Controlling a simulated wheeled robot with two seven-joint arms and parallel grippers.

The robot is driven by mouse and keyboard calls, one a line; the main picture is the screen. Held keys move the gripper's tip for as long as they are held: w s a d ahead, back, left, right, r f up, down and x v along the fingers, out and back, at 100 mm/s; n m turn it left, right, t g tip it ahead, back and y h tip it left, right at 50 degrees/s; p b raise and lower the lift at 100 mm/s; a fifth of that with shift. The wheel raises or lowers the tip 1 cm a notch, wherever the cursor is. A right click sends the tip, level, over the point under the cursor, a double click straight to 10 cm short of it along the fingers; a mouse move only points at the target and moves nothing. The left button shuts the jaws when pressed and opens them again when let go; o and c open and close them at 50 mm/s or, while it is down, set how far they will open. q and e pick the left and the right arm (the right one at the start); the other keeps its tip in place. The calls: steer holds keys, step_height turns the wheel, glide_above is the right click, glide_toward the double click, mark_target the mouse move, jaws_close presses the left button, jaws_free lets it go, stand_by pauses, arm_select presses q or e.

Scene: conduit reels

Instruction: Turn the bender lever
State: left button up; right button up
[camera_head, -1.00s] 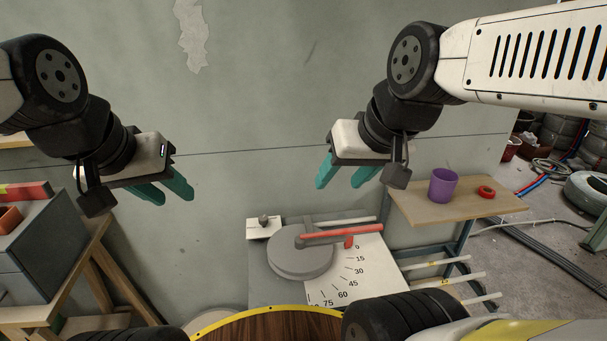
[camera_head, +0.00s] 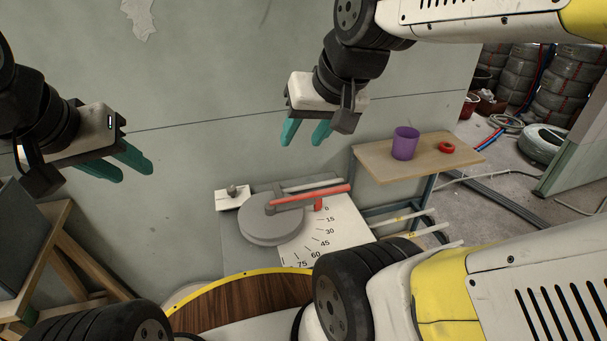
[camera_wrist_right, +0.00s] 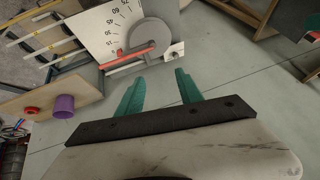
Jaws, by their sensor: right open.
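The bender has a round grey disc (camera_head: 268,222) and a red-handled lever (camera_head: 318,196), which points right near the low end of the angle scale (camera_head: 318,232). A red pointer sits under the lever. The lever also shows in the right wrist view (camera_wrist_right: 128,53). My right gripper (camera_head: 305,134) is open and empty, above and behind the bender, apart from the lever. In the right wrist view its two teal fingers (camera_wrist_right: 160,92) are spread with nothing between them. My left gripper (camera_head: 128,168) is open and empty, up and left of the bender.
A wooden shelf (camera_head: 440,165) right of the bender carries a purple cup (camera_head: 405,143) and a red tape roll (camera_head: 446,147). Pale conduits (camera_head: 405,219) stick out below it. A wooden stand is at left. The wall is close behind the bender.

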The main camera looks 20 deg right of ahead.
steer(key=w+d+f+m+g, duration=0.1)
steer(key=w+d+f+m, duration=0.35)
steer(key=w, duration=0.45)
steer(key=m+g+h, duration=0.2)
steer(key=m+g, duration=0.1)
steer(key=m, duration=1)
glide_toward(331, 189)
steer(key=f, duration=0.3)
steer(key=w+f, duration=0.1)
steer(key=f, duration=0.4)
steer(key=shift+w+f, duration=0.3)
steer(key=shift+f, duration=0.1)
jaws_close()
